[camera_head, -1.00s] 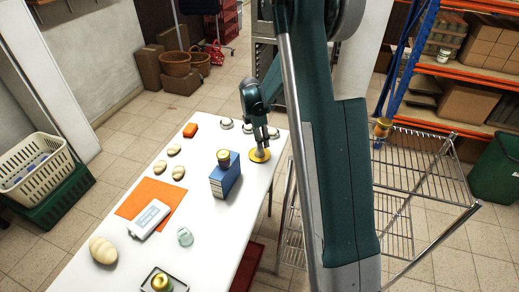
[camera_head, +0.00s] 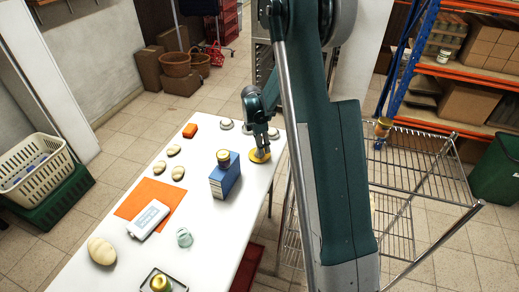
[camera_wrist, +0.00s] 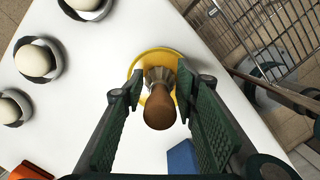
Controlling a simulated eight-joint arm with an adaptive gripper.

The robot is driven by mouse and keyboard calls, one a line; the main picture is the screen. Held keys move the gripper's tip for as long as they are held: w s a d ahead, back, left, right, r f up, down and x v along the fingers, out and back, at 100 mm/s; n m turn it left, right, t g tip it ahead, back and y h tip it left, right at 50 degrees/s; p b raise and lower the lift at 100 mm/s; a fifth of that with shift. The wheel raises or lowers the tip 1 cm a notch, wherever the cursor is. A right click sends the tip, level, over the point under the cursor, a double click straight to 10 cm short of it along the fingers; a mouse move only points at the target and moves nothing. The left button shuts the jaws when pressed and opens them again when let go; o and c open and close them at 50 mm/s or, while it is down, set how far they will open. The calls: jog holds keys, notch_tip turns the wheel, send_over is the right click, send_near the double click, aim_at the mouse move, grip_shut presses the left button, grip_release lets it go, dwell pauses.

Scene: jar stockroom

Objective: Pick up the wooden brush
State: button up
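The wooden brush (camera_wrist: 160,106) has a rounded brown handle and pale bristles. In the wrist view it stands at the middle, on or in a yellow round dish (camera_wrist: 152,57) on the white table. My gripper (camera_wrist: 159,88) is open, with one finger on each side of the handle and small gaps showing. In the head view my gripper (camera_head: 262,146) points down over the yellow dish (camera_head: 259,157) near the table's far right edge. The brush is mostly hidden there by the fingers.
A blue box (camera_head: 226,181) with a small jar (camera_head: 223,157) on top stands close by, nearer the camera. Several white-topped round items, including one bowl (camera_wrist: 39,59), lie to the left. A wire rack (camera_head: 420,175) stands beyond the table's right edge.

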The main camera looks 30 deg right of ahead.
jog(key=c, duration=0.6)
jog(key=shift+o, duration=0.2)
jog(key=shift+r, duration=0.15)
jog(key=shift+r+p, duration=0.85)
jog(key=shift+r, duration=4.05)
